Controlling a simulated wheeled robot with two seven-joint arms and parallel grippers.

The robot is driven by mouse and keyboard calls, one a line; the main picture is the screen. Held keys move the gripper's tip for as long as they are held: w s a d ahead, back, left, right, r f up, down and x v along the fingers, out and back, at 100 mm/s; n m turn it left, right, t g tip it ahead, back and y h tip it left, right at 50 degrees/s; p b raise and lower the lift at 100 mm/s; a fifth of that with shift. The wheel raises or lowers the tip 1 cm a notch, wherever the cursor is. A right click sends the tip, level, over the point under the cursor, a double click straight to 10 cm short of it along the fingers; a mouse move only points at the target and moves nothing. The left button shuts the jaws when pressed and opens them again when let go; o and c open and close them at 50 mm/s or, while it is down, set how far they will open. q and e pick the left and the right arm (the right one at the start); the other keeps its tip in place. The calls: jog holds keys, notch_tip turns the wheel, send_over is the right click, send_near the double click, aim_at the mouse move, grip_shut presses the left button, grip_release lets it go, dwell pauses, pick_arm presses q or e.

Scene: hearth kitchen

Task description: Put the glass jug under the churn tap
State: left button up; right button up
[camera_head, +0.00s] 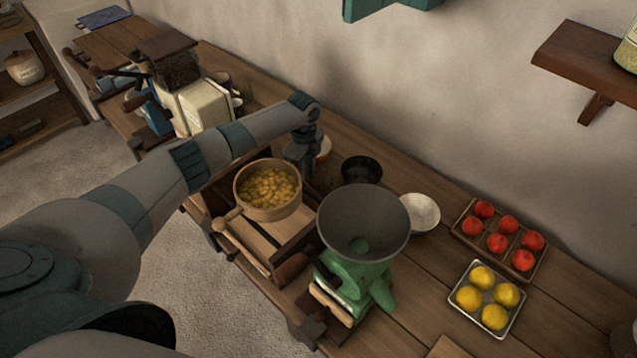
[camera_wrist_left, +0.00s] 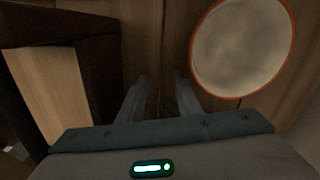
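I cannot make out the glass jug in either view. No churn tap can be told apart; a cream-coloured box-shaped thing (camera_head: 203,106) stands at the far left of the counter, partly behind my left arm. My left gripper (camera_head: 303,160) points down at the counter, behind the wooden box with the round sieve. In the left wrist view its two fingers (camera_wrist_left: 160,88) are apart with nothing between them, over bare wood. An orange-rimmed pale dish (camera_wrist_left: 242,48) lies just right of the fingers. My right gripper is not in view.
A round wooden sieve of yellow pieces (camera_head: 268,189) sits on a wooden box. A green mill with a grey hopper (camera_head: 362,222), a black bowl (camera_head: 361,170) and a white bowl (camera_head: 421,212) stand close by. Trays hold red (camera_head: 497,243) and yellow fruit (camera_head: 494,312) at right.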

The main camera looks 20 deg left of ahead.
pick_arm(q)
grip_shut()
jog(key=shift+r, duration=0.1)
dwell(0.4)
jog(key=shift+w+r+b, duration=0.1)
jog(key=shift+r+b, duration=0.2)
jog(key=shift+r, duration=0.15)
jog(key=r, duration=0.1)
jog(key=d+r+b, duration=0.1)
jog(key=r, duration=0.1)
jog(key=shift+r+b, duration=0.15)
jog(key=shift+b, duration=0.15)
jog(key=s+d+r+b, duration=0.1)
jog(key=d+r+b, duration=0.2)
jog(key=d+r, duration=0.3)
jog(key=d, duration=0.4)
jog(key=shift+d+r, duration=0.3)
jog(key=shift+r, duration=0.05)
